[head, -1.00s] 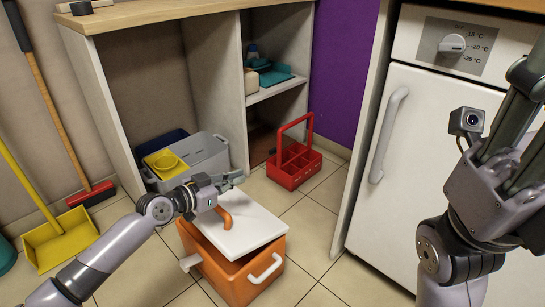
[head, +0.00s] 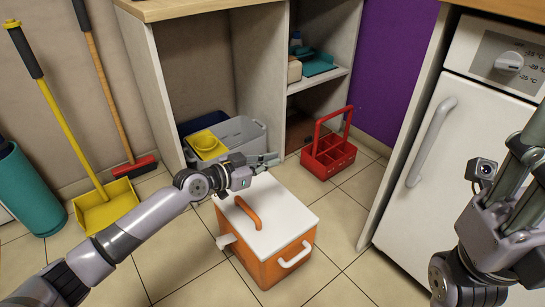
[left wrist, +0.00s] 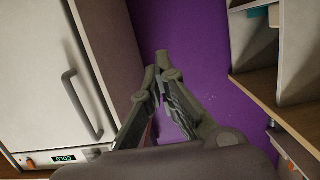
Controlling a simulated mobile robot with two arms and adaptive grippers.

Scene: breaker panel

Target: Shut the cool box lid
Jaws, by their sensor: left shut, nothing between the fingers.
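The cool box (head: 262,268) is orange with a white side handle and stands on the tiled floor. Its white lid (head: 282,208), with an orange handle (head: 246,213) on top, lies down over the box. I see no open gap along the near edges; the far edge is partly hidden by my left gripper. My left gripper (head: 272,159) is shut and empty, just above the lid's far edge; I cannot tell if it touches. Its closed fingers also show in the left wrist view (left wrist: 160,65). My right gripper (head: 534,150) is at the right, partly cut off.
A grey crate (head: 243,135) with a yellow item (head: 207,144) stands in the open cabinet behind. A red caddy (head: 327,157) stands on the floor beyond the box. A white fridge (head: 455,165) is at right; a yellow dustpan (head: 105,207) and teal cylinder (head: 30,190) are at left.

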